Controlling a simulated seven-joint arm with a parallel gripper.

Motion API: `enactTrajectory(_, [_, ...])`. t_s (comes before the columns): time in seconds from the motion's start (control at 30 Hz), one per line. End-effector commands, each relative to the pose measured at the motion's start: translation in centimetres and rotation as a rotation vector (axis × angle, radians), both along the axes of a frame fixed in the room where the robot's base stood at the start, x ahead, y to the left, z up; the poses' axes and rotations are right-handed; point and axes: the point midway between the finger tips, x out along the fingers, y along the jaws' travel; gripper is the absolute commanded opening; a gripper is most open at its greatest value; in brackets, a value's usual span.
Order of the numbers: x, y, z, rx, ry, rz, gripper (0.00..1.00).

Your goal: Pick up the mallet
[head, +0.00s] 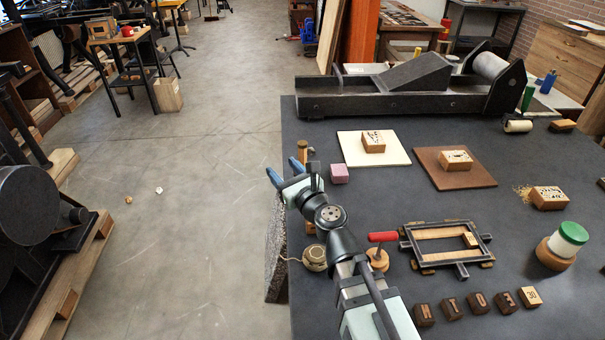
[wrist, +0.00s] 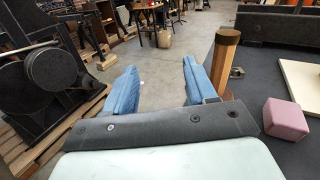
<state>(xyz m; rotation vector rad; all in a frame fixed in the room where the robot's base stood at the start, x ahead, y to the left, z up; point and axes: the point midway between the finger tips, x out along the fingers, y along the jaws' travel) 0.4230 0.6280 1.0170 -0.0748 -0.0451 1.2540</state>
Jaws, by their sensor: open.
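The likely mallet (head: 302,151) is an upright brown wooden piece with a darker top, near the left edge of the table. It also shows in the wrist view (wrist: 226,50), just right of my right finger, which hides part of its lower length. My gripper (head: 281,170) is open, with blue fingers, at the table's left edge, in front of the wooden piece. In the wrist view, nothing is between the fingers (wrist: 159,64), only floor beyond them. Whether a finger touches the wood I cannot tell.
A pink block (head: 339,174) sits close to the right of my gripper. A cream board (head: 354,153) and brown board (head: 450,180) carry stamps. A red-handled tool (head: 382,237), a metal frame (head: 423,263) and a twine roll (head: 315,258) lie nearer. A long press bed (head: 380,105) bounds the back.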

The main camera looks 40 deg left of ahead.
Motion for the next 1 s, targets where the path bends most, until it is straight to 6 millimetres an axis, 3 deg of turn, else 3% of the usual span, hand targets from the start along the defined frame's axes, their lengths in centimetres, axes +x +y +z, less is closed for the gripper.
enactTrajectory(0.13, [3.7, -1.6, -1.2, 0.028, 0.045, -0.130, 0.56])
enactTrajectory(0.33, [5.8, -2.3, -1.9, 0.040, 0.071, -0.206, 0.56])
enactTrajectory(0.77, [7.7, 0.2, -2.0, 0.040, 0.072, -0.208, 0.56])
enactTrajectory(1.0, [9.6, 2.8, -2.0, 0.040, 0.072, -0.207, 0.56])
